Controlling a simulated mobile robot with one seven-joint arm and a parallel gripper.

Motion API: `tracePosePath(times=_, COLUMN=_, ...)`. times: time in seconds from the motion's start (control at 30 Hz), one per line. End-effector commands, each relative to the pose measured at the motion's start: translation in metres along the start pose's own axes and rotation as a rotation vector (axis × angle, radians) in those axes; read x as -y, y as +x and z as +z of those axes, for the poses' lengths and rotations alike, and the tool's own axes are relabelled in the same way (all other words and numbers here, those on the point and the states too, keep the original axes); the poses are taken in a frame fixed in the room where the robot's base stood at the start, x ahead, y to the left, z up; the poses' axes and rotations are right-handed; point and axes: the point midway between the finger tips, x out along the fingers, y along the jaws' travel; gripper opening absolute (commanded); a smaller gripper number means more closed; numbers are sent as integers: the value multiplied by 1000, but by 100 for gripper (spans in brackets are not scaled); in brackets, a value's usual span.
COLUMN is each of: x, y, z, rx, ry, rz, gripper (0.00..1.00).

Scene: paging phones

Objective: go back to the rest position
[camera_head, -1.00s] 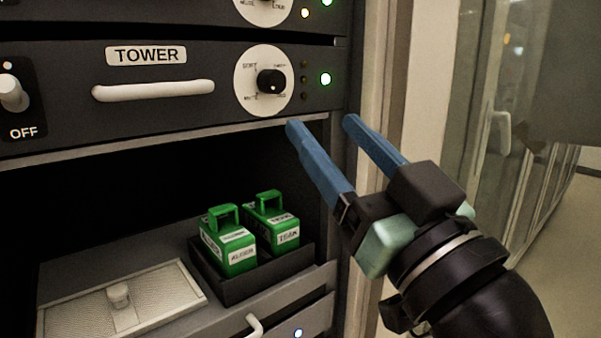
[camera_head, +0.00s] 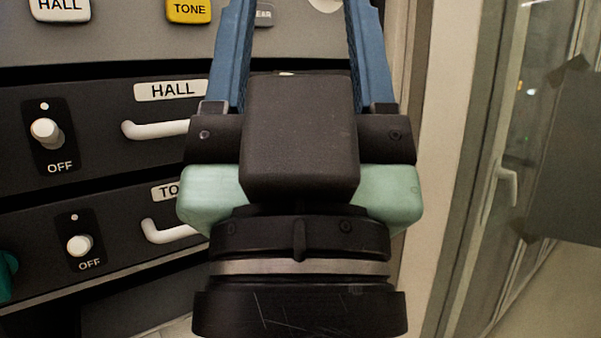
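My gripper (camera_head: 296,30) is large in the middle of the head view, pointing up. Its two blue fingers stand well apart with nothing seen between them. The fingertips run out at or near the top edge of the picture. The gripper hides much of the rack behind it, including the right part of the HALL drawer (camera_head: 107,118) and of the lower drawer, whose label is partly covered.
A rack fills the left, with white handles (camera_head: 150,130), toggle switches (camera_head: 46,132) marked OFF, and HALL and yellow TONE (camera_head: 189,10) buttons above. A light post (camera_head: 440,170) stands close right of the gripper. A glazed door with a handle (camera_head: 507,185) is farther right.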

Motion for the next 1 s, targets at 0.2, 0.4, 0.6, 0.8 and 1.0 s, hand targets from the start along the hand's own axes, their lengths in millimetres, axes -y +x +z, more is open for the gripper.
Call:
tracePosePath(times=0.2, x=0, y=63, z=-59, rx=1, ry=0, rz=-1, gripper=63)
tracePosePath(times=0.4, x=0, y=95, z=-89, rx=2, ry=0, rz=-1, gripper=63)
tracePosePath(times=0.6, x=0, y=104, z=-97, rx=2, ry=0, rz=-1, gripper=63)
tracePosePath(times=0.8, x=0, y=102, z=-96, rx=2, ry=0, rz=-1, gripper=63)
tracePosePath(times=1.0, x=0, y=102, z=-96, rx=1, ry=0, rz=-1, gripper=63)
